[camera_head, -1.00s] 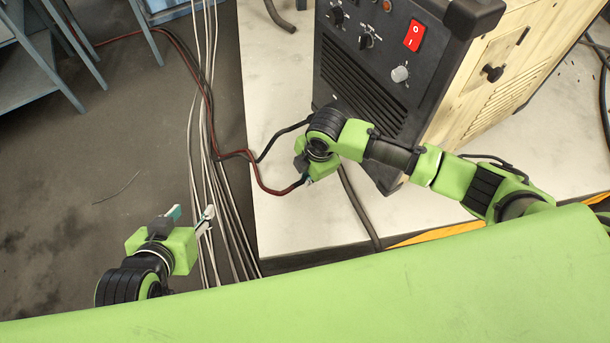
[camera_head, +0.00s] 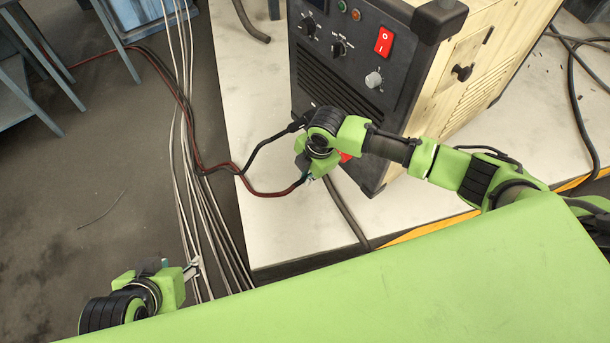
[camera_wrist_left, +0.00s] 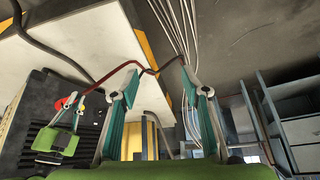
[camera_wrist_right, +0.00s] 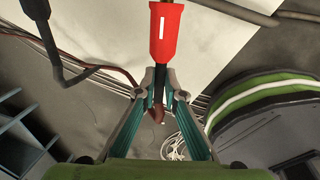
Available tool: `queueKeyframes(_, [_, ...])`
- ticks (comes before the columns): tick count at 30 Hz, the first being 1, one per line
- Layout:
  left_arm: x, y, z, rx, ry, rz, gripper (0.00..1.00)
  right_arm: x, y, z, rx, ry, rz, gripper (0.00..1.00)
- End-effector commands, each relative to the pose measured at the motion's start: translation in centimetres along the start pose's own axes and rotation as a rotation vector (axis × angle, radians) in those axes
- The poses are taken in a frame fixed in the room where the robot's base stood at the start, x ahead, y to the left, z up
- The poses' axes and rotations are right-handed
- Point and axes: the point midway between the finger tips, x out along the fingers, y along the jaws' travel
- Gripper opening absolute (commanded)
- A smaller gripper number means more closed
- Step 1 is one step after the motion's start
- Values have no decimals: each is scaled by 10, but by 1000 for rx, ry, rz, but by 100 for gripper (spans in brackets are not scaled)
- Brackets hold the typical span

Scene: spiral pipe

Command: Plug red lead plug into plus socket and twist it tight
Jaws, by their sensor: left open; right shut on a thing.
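The red lead plug (camera_wrist_right: 166,38) has a red sleeve with a white mark and a black rear part. My right gripper (camera_wrist_right: 160,86) is shut on the black rear part, and the sleeve points away from the fingers. A bit of the red sleeve (camera_head: 345,157) shows beside my right gripper (camera_head: 310,172) in the head view, close to the machine's lower front. The plus socket is hidden behind my arm there; I cannot tell whether the plug touches it. My left gripper (camera_head: 180,268) is open and empty, low at the left; its spread fingers show in the left wrist view (camera_wrist_left: 158,90).
The machine (camera_head: 345,80) stands on a pale platform (camera_head: 265,225). A black lead (camera_head: 262,145) runs to the machine's front, and the red lead (camera_head: 265,194) trails left. A grey hose (camera_head: 345,210) lies below. Thin pale cables (camera_head: 195,180) cross the floor.

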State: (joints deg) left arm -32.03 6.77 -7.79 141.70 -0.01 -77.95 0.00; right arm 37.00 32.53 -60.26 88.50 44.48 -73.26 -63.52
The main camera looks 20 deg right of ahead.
Motion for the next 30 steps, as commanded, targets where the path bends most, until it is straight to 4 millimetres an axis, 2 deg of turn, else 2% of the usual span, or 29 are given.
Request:
queueKeyframes(16, [-1,0,1,0,-5,0,42,0,0,0,0,0,0,0])
queueKeyframes(30, [-4,-2,16,-3,-68,-4,42,-1,0,0,0,0,0,0])
